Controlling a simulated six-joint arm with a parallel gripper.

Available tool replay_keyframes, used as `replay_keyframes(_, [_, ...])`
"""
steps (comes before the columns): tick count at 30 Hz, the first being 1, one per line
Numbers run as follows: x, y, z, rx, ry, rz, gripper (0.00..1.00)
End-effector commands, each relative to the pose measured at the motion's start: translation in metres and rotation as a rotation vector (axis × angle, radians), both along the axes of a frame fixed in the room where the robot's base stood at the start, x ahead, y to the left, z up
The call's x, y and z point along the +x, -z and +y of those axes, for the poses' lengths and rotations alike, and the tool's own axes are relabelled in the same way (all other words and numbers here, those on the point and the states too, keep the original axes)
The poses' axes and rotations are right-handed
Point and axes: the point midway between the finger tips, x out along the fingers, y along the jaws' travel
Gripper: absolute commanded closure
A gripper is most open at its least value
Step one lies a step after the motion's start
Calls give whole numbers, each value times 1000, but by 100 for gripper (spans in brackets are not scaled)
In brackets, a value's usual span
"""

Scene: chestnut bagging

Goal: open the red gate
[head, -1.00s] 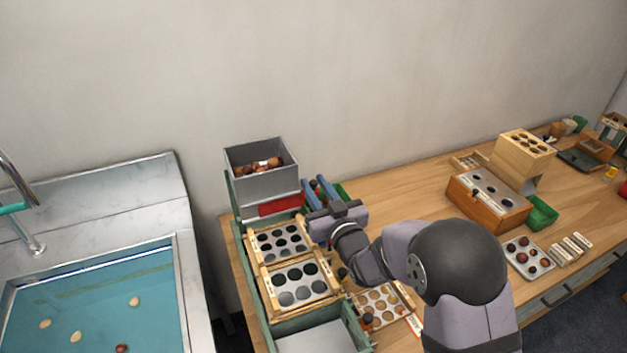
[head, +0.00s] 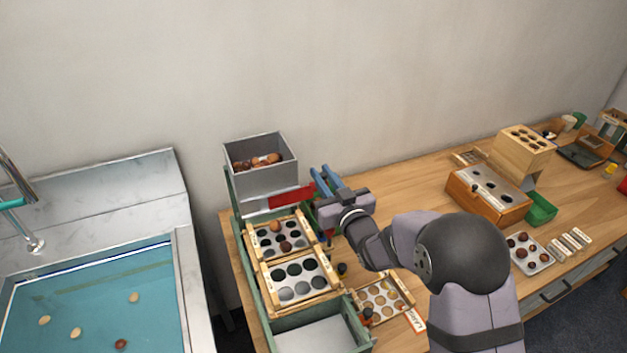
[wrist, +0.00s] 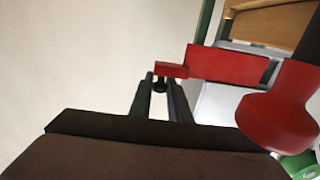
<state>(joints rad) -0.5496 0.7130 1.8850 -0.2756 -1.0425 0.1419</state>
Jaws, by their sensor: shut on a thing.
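The red gate (head: 291,197) is a flat plate at the foot of the grey hopper (head: 262,178), sticking out past its right side. In the wrist view the red plate (wrist: 228,65) has a small red tab (wrist: 172,70) at its left end. My gripper (wrist: 160,80) is shut on this tab between its two dark fingers. In the head view my gripper (head: 320,175) is to the right of the hopper. Brown chestnuts (head: 257,161) lie in the hopper. Two chestnuts (head: 286,246) lie on the upper hole board (head: 261,255) below it.
A lower hole board (head: 270,297) and a green-walled bin (head: 317,337) stand in front. A round-hole tray (head: 407,300) lies at the right. A red rounded part (wrist: 275,120) is close by in the wrist view. A sink (head: 190,290) is at the left.

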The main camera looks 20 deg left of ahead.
Motion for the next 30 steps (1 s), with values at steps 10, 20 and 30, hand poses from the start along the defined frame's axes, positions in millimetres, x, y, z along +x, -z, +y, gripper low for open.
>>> replay_keyframes(10, [16, -2, -16, 2, 2, -4, 100])
replay_keyframes(20, [15, -2, -16, 1, 1, -3, 76])
replay_keyframes(30, [7, 0, -25, 1, 2, -2, 76])
